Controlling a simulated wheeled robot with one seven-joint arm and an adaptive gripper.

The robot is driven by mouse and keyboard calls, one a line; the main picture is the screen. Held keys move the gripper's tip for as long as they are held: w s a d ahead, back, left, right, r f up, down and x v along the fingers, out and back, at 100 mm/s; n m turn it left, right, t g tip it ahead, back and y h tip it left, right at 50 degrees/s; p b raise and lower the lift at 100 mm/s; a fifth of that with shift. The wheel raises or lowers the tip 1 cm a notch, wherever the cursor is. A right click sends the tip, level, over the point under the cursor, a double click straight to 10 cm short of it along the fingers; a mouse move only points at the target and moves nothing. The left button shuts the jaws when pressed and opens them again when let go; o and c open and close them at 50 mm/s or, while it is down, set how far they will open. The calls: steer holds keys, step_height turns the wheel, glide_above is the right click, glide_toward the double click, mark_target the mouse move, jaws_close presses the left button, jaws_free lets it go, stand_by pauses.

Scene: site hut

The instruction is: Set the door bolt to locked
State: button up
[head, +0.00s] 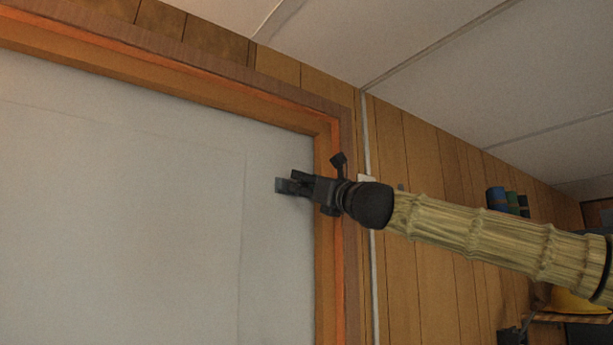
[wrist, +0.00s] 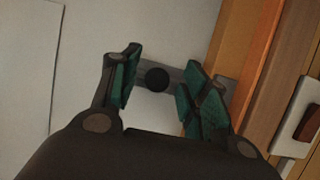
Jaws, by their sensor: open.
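The door bolt is a grey bar with a round black knob (wrist: 156,79) on the pale door (head: 150,190), close to the door's right edge. In the wrist view the knob lies between the two fingers of my gripper (wrist: 158,92), nearer the left finger, with a gap on both sides. My gripper (head: 288,186) is open and holds nothing. The bar runs left to right behind the fingers, and the right finger hides part of it. A grey piece (wrist: 229,88) shows beyond that finger at the frame.
The orange-brown door frame (head: 327,240) stands just right of my gripper. A white wall plate with a dark part (wrist: 305,118) is on the wood-panelled wall to the right. Blue and green items (head: 506,200) sit farther right. The door to the left is clear.

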steer(key=shift+w+a, duration=0.15)
steer(key=shift+w, duration=0.05)
steer(key=shift+s+a, duration=0.1)
steer(key=shift+a, duration=0.05)
jaws_close()
steer(key=w+d, duration=0.2)
steer(key=shift+d, duration=0.4)
steer(key=shift+c, duration=2.2)
jaws_free()
steer(key=o, duration=0.4)
steer(key=shift+w+d, duration=0.1)
steer(key=shift+d, duration=0.05)
steer(key=shift+o, duration=0.2)
